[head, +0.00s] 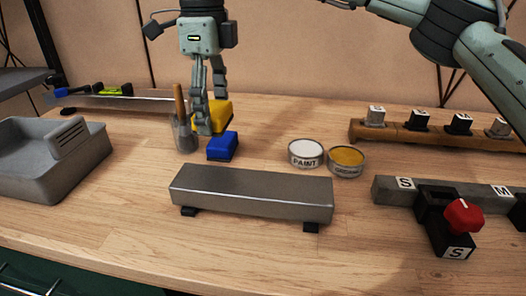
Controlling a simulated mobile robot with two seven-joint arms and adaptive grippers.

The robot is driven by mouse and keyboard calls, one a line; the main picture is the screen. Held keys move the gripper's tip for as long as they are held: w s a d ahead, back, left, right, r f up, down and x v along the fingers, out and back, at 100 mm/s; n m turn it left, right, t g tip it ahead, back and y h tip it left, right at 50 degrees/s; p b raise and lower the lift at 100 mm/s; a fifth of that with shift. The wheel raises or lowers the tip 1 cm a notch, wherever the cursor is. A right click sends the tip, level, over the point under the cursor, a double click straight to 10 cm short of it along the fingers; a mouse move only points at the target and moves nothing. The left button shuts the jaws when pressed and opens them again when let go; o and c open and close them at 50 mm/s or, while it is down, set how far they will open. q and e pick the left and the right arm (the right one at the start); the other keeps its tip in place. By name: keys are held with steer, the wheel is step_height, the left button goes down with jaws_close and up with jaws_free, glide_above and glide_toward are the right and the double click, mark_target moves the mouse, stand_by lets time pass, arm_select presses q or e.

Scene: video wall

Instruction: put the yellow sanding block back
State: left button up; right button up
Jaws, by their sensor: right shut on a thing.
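The yellow sanding block (227,110) is behind a blue block (222,147) on the wooden bench, left of the middle in the head view. My right gripper (207,120) comes down from above, its fingers shut on the yellow block. The fingers hide part of the yellow block, and the blue block hides some of its lower front. I cannot tell whether it touches the bench. My left gripper is not in view.
A grey metal bar (250,196) on feet lies in front. Paint cans (347,161) stand right. Racks with labelled blocks (458,250) are farther right; a grey tray (35,180) is left.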

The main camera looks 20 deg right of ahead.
glide_above(263, 155)
step_height(263, 155, down, 6)
steer(key=shift+f+p, duration=0.1)
steer(key=shift+p, duration=0.3)
step_height(263, 155, down, 4)
steer(key=shift+r, duration=0.1)
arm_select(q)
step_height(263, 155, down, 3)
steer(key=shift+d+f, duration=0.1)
arm_select(e)
steer(key=shift+f, duration=0.2)
steer(key=shift+f, duration=0.1)
steer(key=o, duration=1.1)
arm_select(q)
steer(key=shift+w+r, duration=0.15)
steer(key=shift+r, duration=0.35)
